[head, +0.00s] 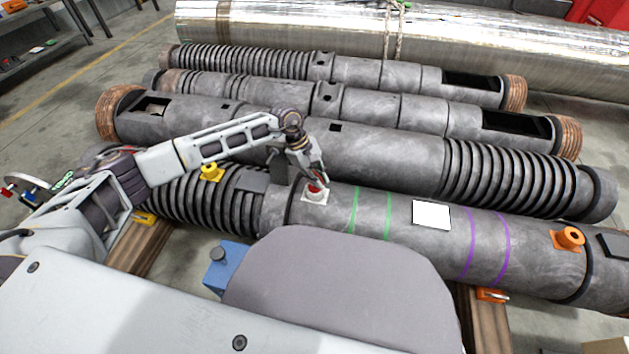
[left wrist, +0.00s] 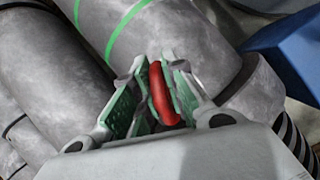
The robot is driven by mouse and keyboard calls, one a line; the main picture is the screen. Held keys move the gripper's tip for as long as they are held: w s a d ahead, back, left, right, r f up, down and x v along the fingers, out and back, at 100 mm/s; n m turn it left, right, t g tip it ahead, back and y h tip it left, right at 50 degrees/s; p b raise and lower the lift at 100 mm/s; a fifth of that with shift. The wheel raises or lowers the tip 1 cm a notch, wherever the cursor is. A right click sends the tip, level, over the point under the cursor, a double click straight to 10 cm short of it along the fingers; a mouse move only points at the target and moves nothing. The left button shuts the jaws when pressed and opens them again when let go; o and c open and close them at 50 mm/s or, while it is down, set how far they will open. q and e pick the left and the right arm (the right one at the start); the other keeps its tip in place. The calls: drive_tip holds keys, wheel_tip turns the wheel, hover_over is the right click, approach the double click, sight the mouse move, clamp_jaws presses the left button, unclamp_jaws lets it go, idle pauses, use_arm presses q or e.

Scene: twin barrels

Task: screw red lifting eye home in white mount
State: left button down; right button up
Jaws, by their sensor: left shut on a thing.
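The red lifting eye (head: 315,185) is at the white mount (head: 314,196) on top of the nearest grey barrel, left of the green bands. My left gripper (head: 317,183) is above the mount and shut on the eye. In the left wrist view the red eye (left wrist: 162,95) stands between the two green-padded fingers (left wrist: 155,98). The mount is hidden there, and the eye's thread is not visible, so I cannot tell how deep it sits. My right gripper is not in view.
The nearest barrel (head: 390,225) also carries a yellow fitting (head: 211,172), an orange fitting (head: 569,238) and a white square (head: 431,214). A blue block (head: 227,268) is in front. Other dark barrels (head: 390,150) lie close behind my left arm.

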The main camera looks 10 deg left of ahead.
use_arm(q)
drive_tip(key=shift+a+f, duration=0.2)
drive_tip(key=shift+f, duration=0.05)
drive_tip(key=c, duration=1.4)
unclamp_jaws()
drive_tip(key=shift+r, duration=0.1)
drive_tip(key=shift+d, duration=0.1)
drive_tip(key=shift+r+p, duration=2.85)
drive_tip(key=shift+r, duration=2.5)
